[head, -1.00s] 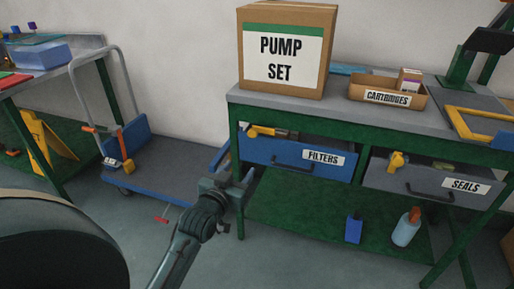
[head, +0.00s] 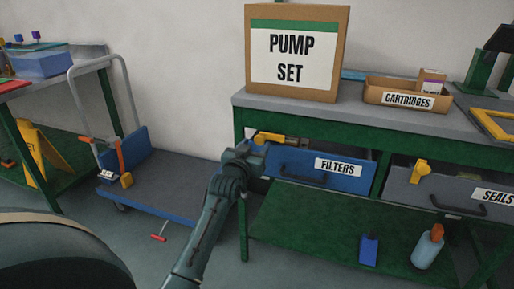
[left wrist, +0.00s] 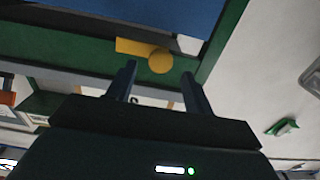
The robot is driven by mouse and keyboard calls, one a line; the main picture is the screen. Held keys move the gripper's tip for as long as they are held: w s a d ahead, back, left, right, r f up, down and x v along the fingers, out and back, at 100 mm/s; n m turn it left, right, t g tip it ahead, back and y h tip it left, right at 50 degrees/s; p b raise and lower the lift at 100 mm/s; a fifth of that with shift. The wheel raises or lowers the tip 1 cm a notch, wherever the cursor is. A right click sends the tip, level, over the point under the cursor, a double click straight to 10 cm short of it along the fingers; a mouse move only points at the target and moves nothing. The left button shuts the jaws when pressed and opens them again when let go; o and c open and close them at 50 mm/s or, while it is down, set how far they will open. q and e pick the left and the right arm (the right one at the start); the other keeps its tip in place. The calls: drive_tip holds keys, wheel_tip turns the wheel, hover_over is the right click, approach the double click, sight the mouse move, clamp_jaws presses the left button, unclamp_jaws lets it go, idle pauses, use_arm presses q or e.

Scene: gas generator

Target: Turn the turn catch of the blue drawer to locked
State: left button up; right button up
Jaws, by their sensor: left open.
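The blue drawer (head: 315,170), labelled FILTERS, sits under the bench top with a dark gap above its front. Its yellow turn catch (head: 266,136) is at the upper left and appears to lie sideways. My left gripper (head: 257,153) is open and empty, just below and left of the catch, and hides the drawer's left end. In the left wrist view, the catch (left wrist: 160,60) shows a round hub and a bar pointing left. It lies just beyond the gap between the open fingers (left wrist: 158,88), apparently untouched. My right gripper is not in view.
A grey SEALS drawer (head: 445,192) with an upright yellow catch (head: 421,172) is to the right. A PUMP SET box (head: 296,55) and a CARTRIDGES tray (head: 407,101) stand on the bench. A blue trolley (head: 175,187) stands to the left. Bottles are on the lower shelf.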

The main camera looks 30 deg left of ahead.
sight(269, 139)
use_arm(q)
drive_tip(key=shift+x, duration=1.3)
drive_tip(key=shift+c, duration=0.4)
clamp_jaws()
